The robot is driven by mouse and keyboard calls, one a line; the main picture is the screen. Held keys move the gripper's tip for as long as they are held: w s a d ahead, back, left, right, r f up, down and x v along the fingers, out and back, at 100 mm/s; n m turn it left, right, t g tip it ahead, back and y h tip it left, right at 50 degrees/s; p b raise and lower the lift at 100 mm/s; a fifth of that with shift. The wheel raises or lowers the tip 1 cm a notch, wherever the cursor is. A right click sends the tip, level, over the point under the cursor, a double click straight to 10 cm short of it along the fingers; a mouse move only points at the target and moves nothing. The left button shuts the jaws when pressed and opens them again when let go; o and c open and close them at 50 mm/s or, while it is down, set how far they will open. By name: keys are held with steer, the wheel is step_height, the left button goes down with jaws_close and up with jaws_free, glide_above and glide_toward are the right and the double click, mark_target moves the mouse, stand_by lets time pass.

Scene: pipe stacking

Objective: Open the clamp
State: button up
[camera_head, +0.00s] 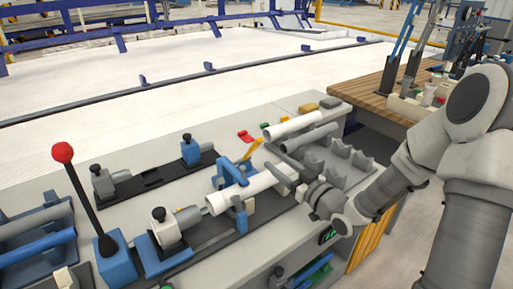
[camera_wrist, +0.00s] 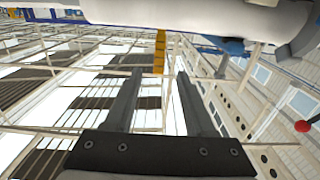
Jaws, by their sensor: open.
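The blue clamp (camera_head: 238,205) sits around a white pipe (camera_head: 252,188) on the bench, in the middle of the head view. A yellow handle (camera_head: 255,151) rises at a tilt behind it; I cannot tell how far the clamp is open. My gripper (camera_head: 288,170) is to the right of the clamp, by the pipe's right end, with its fingers apart and empty. In the wrist view, my gripper (camera_wrist: 158,72) points toward a yellow bar (camera_wrist: 160,50), which lies beyond the fingertips. A white pipe (camera_wrist: 220,14) crosses the top there. No contact is clear.
Another white pipe (camera_head: 293,125) and a grey pipe (camera_head: 310,137) lie by a grey notched rack (camera_head: 345,160). A red-knobbed lever (camera_head: 84,200) stands at the left. Fixtures with round-topped blocks (camera_head: 168,230) stand on the bench. A wooden table (camera_head: 378,92) is at the back right.

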mark_target(257, 146)
steer(key=x, duration=1.1)
steer(key=shift+b, duration=0.3)
jaws_close()
stand_by(0.8)
